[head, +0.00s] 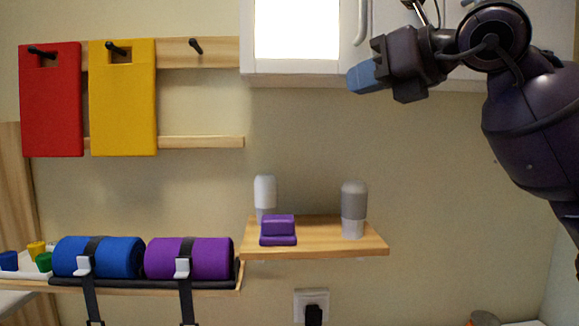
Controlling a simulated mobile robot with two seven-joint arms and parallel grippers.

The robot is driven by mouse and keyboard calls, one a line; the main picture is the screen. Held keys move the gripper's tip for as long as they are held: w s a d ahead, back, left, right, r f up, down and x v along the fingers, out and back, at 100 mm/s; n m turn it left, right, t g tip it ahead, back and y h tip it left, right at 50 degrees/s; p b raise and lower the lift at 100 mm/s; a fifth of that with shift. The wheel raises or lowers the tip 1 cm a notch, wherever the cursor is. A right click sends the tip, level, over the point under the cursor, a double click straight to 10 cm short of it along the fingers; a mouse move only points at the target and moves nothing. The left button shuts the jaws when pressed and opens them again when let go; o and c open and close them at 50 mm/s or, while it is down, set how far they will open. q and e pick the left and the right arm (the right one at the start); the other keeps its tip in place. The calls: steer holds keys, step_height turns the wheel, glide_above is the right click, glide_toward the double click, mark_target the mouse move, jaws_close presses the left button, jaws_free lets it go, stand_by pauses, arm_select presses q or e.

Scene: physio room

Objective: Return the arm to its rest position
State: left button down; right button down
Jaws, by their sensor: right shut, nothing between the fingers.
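My right arm comes in from the right edge and is bent at the elbow, raised in the upper right of the head view. My right gripper (366,77) points left with its blue fingertips together and nothing held. It is in front of the white cabinet's lower edge, above and to the right of the small wooden shelf, and appears clear of everything on it. My left gripper and arm do not show.
A wooden shelf (330,247) holds a purple block (278,231) and two bottles (353,209). A white cabinet (405,75) hangs above. Red (50,105) and yellow (124,105) boards hang on pegs. Blue (98,257) and purple (208,258) rolls lie strapped at lower left.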

steer(key=s+a+f+m+g+y, duration=0.1)
steer(key=s+f+g+y, duration=0.1)
steer(key=f+y, duration=0.35)
steer(key=s+a+f+g+y, duration=0.1)
steer(key=s+f+g+y, duration=0.15)
steer(key=f+y, duration=0.3)
steer(key=d+f+n+t+h, duration=0.7)
steer(key=d+f+n+h, duration=0.3)
steer(key=f+n+h, duration=0.45)
steer(key=d+f+n+t+h, duration=0.6)
steer(key=d+f+n+h, duration=0.45)
steer(key=f+n, duration=0.65)
steer(key=s+d+f+g+h, duration=0.1)
steer(key=s+f+g, duration=0.65)
steer(key=f, duration=0.35)
steer(key=s+a+f+m+g+y, duration=0.15)
steer(key=s+f+g, duration=0.35)
steer(key=s, duration=0.5)
steer(key=s+a+f+g+y, duration=0.1)
steer(key=s+f+g+y, duration=0.15)
steer(key=s+f, duration=0.5)
steer(key=w+f+t, duration=0.6)
steer(key=f+t, duration=0.1)
steer(key=f, duration=0.2)
